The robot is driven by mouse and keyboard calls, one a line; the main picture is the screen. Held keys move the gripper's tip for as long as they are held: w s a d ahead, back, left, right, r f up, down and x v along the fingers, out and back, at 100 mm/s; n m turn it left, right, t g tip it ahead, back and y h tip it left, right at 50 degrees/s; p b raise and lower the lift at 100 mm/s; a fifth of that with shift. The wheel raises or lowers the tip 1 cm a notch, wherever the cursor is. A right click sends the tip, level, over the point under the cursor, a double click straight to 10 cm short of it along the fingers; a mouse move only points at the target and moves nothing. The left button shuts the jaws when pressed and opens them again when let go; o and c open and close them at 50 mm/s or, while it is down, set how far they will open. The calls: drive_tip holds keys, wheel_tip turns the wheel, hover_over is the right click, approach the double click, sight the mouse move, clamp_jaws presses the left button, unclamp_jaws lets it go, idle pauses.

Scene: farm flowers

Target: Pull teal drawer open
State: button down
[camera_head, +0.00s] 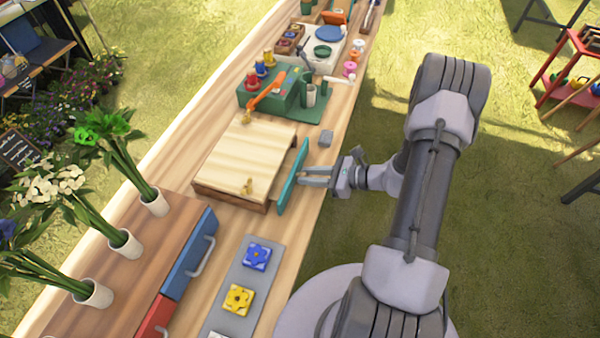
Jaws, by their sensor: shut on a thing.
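The teal drawer (292,178) shows as an upright teal front panel on the right side of a low wooden cabinet (230,197) with a pale top. A narrow gap shows between the panel and the cabinet's edge. My gripper (306,176) comes in from the right, with its fingers at the middle of the teal front. It is shut on the drawer's handle, which the fingers mostly hide. The inside of the drawer cannot be seen.
A blue drawer (190,255) and a red drawer (158,318) sit in a nearer cabinet. A grey tray (230,300) with flower tiles lies beside it.

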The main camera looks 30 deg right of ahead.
drive_tip(key=s+d, duration=0.7)
drive_tip(key=shift+s+d, duration=0.3)
drive_tip(key=shift+s, duration=0.05)
drive_tip(key=c, duration=1.3)
unclamp_jaws()
drive_tip(key=shift+o, duration=0.2)
drive_tip(key=p+v, duration=0.3)
drive_tip(key=v, duration=1.4)
drive_tip(key=shift+s+p, duration=0.2)
drive_tip(key=shift+p, duration=0.15)
drive_tip(key=shift+d, duration=0.15)
